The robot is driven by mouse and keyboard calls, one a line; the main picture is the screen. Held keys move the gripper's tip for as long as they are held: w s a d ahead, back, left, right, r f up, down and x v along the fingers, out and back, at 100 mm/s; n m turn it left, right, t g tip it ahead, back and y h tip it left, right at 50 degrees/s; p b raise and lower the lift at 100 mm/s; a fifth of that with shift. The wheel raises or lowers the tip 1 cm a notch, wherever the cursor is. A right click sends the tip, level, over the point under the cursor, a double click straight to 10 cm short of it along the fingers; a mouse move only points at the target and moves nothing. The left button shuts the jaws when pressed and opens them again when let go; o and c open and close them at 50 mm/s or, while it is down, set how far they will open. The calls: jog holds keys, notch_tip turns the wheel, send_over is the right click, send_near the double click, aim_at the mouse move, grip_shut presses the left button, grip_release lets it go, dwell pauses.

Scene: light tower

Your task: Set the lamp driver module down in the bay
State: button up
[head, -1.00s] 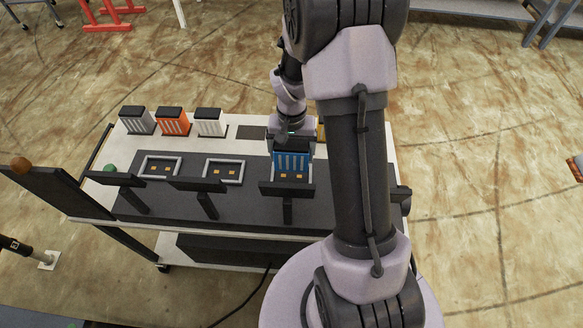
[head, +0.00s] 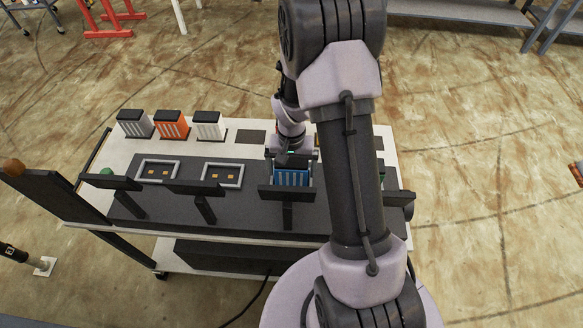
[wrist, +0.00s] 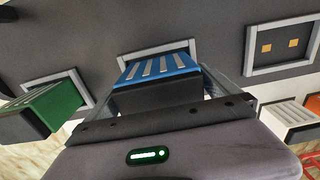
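Two empty framed bays (head: 158,171) (head: 222,175) lie to the left. A green module (wrist: 52,107) sits at another bay beside the blue one. Upright dark plates (head: 193,187) line the panel's front.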

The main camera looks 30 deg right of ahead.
notch_tip(320, 180, up, 12)
jog(key=p, duration=0.3)
jog(key=shift+p, duration=0.4)
jog(key=s+a+r+t, duration=0.2)
jog(key=a+r, duration=0.4)
jog(key=r, duration=0.6)
jog(key=s+a+r+n+t+y, duration=0.1)
jog(key=s+a+r+t, duration=0.1)
jog(key=s+a+r, duration=0.3)
jog(key=s+a+r+n+t+y, duration=0.1)
jog(key=s+a+r, duration=0.4)
jog(key=s, duration=0.5)
jog(key=shift+s+a+t, duration=0.15)
jog(key=shift+t, duration=0.25)
